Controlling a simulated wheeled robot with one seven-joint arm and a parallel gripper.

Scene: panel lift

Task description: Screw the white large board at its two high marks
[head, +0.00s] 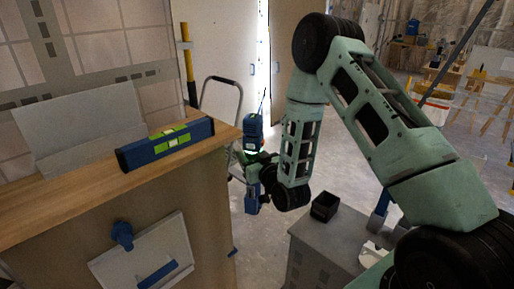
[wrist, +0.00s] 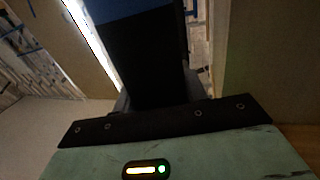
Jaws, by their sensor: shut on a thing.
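My gripper (head: 257,166) is in the middle of the head view, off the right end of the wooden bench. It is shut on a blue and black power tool (head: 253,126), whose blue parts show above and below the gripper. In the wrist view the tool (wrist: 145,55) fills the upper middle as a dark body with a blue top. A tall pale board (head: 222,50) stands upright behind the bench. A smaller white sheet (head: 80,130) leans on the bench top. I cannot tell which is the large board, and I make out no marks or screws.
The wooden bench (head: 60,203) takes up the left, with a blue level (head: 165,144) on top. A blue clamp (head: 122,235) and a white panel (head: 140,255) are at its front. A grey cabinet (head: 325,245) carries a black box (head: 325,206). Open floor lies between bench and cabinet.

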